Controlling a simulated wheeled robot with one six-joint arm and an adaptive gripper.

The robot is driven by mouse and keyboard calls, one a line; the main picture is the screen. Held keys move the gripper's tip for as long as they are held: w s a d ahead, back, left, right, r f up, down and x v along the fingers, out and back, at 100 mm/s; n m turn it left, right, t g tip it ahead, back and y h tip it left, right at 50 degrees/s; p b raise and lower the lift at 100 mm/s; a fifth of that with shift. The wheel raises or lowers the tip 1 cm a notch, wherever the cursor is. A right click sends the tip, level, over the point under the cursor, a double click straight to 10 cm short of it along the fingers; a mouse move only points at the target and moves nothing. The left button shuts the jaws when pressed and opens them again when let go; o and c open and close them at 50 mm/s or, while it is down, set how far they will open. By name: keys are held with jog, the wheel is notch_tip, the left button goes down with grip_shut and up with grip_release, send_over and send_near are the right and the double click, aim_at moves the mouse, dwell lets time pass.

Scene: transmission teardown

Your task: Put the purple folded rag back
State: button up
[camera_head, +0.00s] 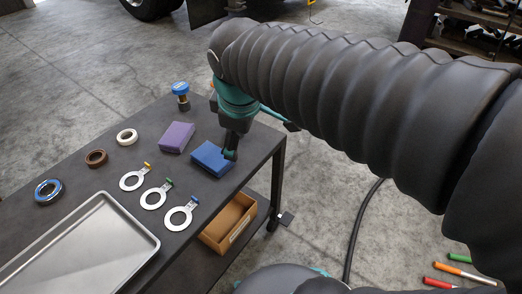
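The purple folded rag (177,137) lies flat on the dark table, left of and behind a blue folded rag (211,158). My gripper (231,154) points down at the right edge of the blue rag and overlaps it in the picture. I cannot tell whether it touches the blue rag. My gripper is apart from the purple rag, to its right. Its fingers are small and seen from the side, so their opening is hidden.
Three ring-shaped tools (153,197), a metal tray (87,258), a blue-capped jar (181,95) and several rings, one brown (96,158), share the table (113,187). A cardboard bin (228,221) stands below its right edge. Colored markers (460,272) lie at lower right.

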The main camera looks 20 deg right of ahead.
jog(key=s+d+f+m+t, duration=0.1)
jog(key=s+d+f+m, duration=0.2)
jog(key=s+m, duration=0.5)
jog(key=f+m, duration=0.1)
jog(key=m, duration=0.1)
jog(key=shift+s+d+m+y, duration=0.3)
jog(key=shift+s, duration=0.1)
jog(key=shift+r+p, duration=0.75)
